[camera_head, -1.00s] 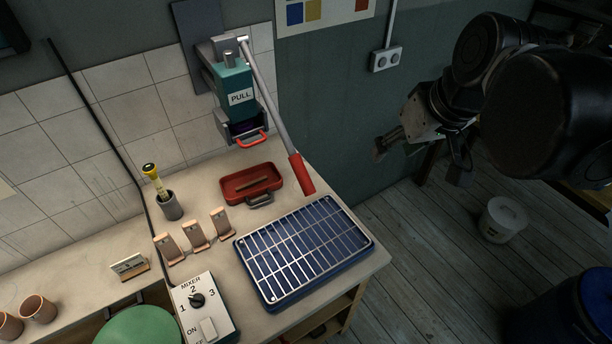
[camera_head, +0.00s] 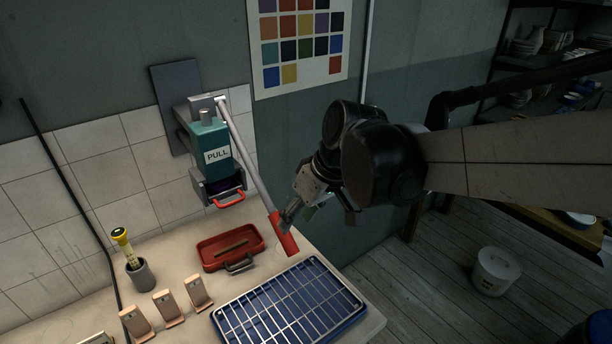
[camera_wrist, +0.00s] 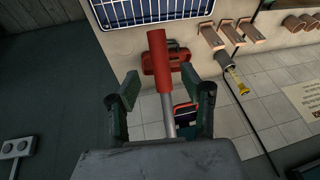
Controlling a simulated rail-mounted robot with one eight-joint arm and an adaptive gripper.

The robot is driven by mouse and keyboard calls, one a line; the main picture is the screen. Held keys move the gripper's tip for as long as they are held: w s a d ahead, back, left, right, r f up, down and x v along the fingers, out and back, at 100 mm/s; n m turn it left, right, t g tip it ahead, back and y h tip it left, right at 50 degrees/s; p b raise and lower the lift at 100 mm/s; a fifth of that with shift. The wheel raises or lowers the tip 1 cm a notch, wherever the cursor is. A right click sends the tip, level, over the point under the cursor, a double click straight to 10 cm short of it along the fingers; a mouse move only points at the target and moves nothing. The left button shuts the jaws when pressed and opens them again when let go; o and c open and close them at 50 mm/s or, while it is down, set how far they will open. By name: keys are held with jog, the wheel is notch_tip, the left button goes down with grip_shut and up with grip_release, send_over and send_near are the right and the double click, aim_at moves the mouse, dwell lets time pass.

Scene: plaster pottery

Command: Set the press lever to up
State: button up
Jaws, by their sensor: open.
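The press (camera_head: 209,150) is a teal wall-mounted body marked PULL in the head view. Its lever (camera_head: 246,152) is a grey rod from the top of the press, slanting down to the right and ending in a red grip (camera_head: 284,236). The lever is down. My gripper (camera_head: 288,218) is at the red grip in the head view. In the wrist view my gripper (camera_wrist: 165,90) is open, with one finger on each side of the lever; the red grip (camera_wrist: 160,60) shows between and beyond the fingertips. I see gaps on both sides. The palm hides part of the rod.
A red tray (camera_head: 212,262) sits below the press. A blue tray with a wire rack (camera_head: 335,318) is in front on the bench. A yellow-topped tool stands in a grey cup (camera_head: 140,275). Several small tan stands (camera_head: 168,308) are at left. The wall is close behind the lever.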

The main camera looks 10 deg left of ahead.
aim_at(285, 237)
jog(key=x, duration=0.8)
grip_shut()
dwell(0.4)
